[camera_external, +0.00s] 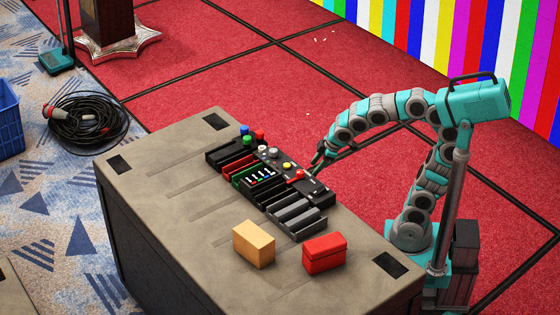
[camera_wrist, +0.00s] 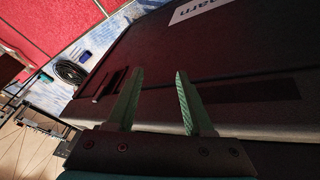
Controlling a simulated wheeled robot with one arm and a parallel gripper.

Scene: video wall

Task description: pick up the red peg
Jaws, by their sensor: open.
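A small red piece (camera_external: 298,175) that looks like a peg or lever handle stands on the black console (camera_external: 314,187) on the table; which red piece is the peg I cannot tell for sure. Another small red piece (camera_external: 259,136) is at the console's far-left end, beside blue and green ones. My gripper (camera_external: 317,160) is at the console's right edge, just up and right of the nearer red piece. In the wrist view its two green fingers (camera_wrist: 158,95) are apart with nothing between them. No red peg shows in the wrist view.
A tan block (camera_external: 253,244) and a red box (camera_external: 324,253) sit on the table (camera_external: 180,185) in front of the console. The table's left part is clear. A coiled cable (camera_external: 87,122) and a blue crate (camera_external: 8,118) are on the floor at left.

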